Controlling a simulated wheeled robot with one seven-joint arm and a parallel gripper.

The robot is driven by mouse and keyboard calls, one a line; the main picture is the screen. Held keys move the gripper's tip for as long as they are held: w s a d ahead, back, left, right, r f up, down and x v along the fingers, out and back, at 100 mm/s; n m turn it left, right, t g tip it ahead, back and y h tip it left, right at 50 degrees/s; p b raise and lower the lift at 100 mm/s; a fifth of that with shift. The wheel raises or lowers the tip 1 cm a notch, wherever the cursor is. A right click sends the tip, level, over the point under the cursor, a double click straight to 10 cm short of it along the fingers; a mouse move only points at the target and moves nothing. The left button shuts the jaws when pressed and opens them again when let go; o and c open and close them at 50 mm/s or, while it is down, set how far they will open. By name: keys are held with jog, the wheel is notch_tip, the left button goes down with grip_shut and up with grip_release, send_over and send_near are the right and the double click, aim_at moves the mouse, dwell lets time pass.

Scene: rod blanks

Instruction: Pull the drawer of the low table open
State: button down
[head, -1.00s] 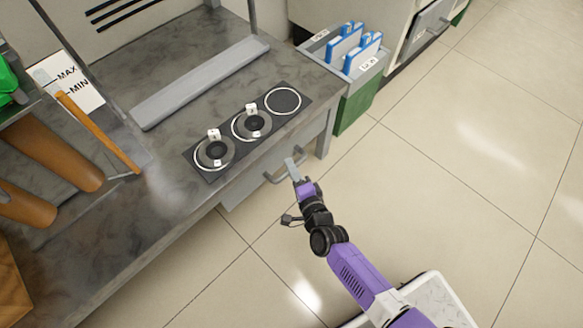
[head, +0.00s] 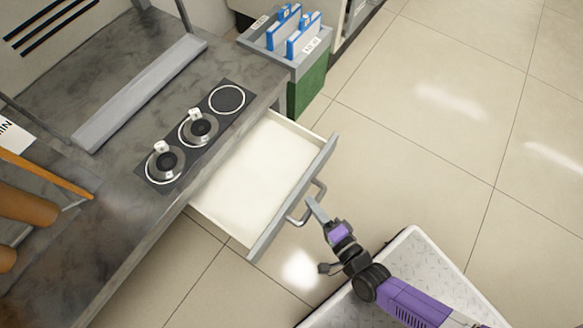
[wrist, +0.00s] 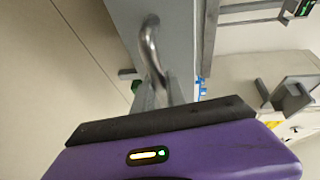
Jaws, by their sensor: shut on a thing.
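The low table (head: 110,225) has a grey speckled top. Its drawer (head: 245,185) stands well out from under the tabletop; its pale inside shows and looks empty. The drawer's grey front carries a bar handle (head: 318,190). My gripper (head: 313,202) is at the handle, shut on it. In the wrist view the handle (wrist: 149,45) runs down between the fingers (wrist: 158,98) against the grey drawer front (wrist: 180,30).
A grey bin with blue-edged items (head: 300,62) stands beyond the table. The tiled floor at right is clear.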

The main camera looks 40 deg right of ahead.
jog(key=shift+s+d, duration=0.25)
jog(key=shift+s, duration=0.5)
jog(key=shift+s+d, duration=0.25)
jog(key=shift+s, duration=0.5)
jog(key=shift+s+d, duration=0.25)
jog(key=shift+s, duration=0.5)
jog(key=c, duration=1.4)
grip_release()
jog(key=shift+o, duration=0.2)
jog(key=s+r+p, duration=0.1)
jog(key=s, duration=0.6)
jog(key=shift+s+a+r+p, duration=0.2)
jog(key=shift+s+a+p, duration=0.1)
jog(key=shift+a+p, duration=0.1)
